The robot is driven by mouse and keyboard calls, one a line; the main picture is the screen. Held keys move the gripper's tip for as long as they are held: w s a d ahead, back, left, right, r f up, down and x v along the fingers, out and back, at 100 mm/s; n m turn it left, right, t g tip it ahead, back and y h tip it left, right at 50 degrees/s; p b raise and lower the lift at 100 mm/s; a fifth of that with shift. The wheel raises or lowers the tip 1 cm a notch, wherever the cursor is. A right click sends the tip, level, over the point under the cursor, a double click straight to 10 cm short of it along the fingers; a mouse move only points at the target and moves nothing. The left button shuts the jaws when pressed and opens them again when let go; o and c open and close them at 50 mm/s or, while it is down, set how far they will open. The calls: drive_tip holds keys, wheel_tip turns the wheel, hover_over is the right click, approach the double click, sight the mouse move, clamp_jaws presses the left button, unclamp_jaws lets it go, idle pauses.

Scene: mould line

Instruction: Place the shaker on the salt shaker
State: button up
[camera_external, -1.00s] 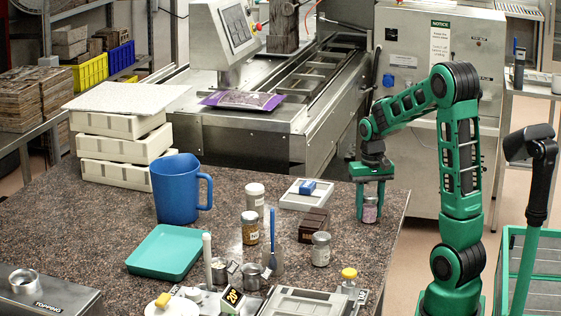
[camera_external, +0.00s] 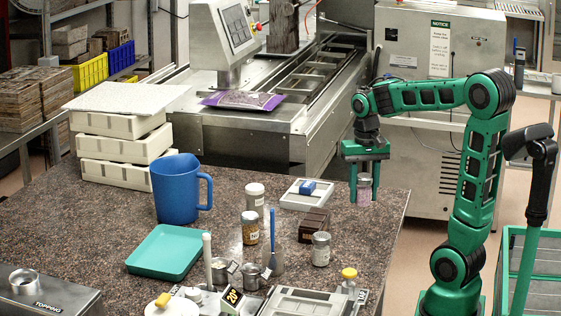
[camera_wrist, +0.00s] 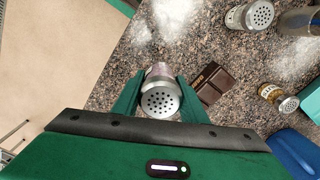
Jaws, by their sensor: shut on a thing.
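My gripper (camera_external: 365,196) is shut on a pinkish shaker (camera_external: 364,188) with a metal lid and appears to hold it upright above the counter's right end. In the wrist view the perforated lid (camera_wrist: 160,101) of the held shaker sits between the green fingers. A metal-lidded shaker with pale contents (camera_external: 320,250) stands on the counter to the left and nearer the camera; it shows at the wrist view's top right (camera_wrist: 257,15). A shaker with golden contents (camera_external: 250,229) and a white-lidded one (camera_external: 255,198) stand further left. Labels are too small to tell which holds salt.
A blue jug (camera_external: 178,190), a teal tray (camera_external: 160,255) and a yellow-capped jar (camera_external: 349,276) are also on the counter. The counter's right end is clear.

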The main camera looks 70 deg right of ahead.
drive_tip(key=shift+a+r, duration=0.25)
drive_tip(key=shift+a, duration=0.25)
drive_tip(key=w+a+r+n, duration=0.1)
drive_tip(key=a+r+n, duration=0.25)
drive_tip(key=a, duration=0.55)
drive_tip(key=w+a+r+n, duration=0.15)
drive_tip(key=a+n, duration=0.25)
drive_tip(key=a, duration=0.5)
drive_tip(key=w+a+r+n, duration=0.1)
drive_tip(key=a+r+n, duration=0.25)
drive_tip(key=a, duration=0.55)
hover_over(321, 237)
wheel_tip(321, 237, down, 7)
drive_tip(key=shift+d+r, duration=0.15)
drive_tip(key=shift+f, duration=1.95)
drive_tip(key=o, duration=1.1)
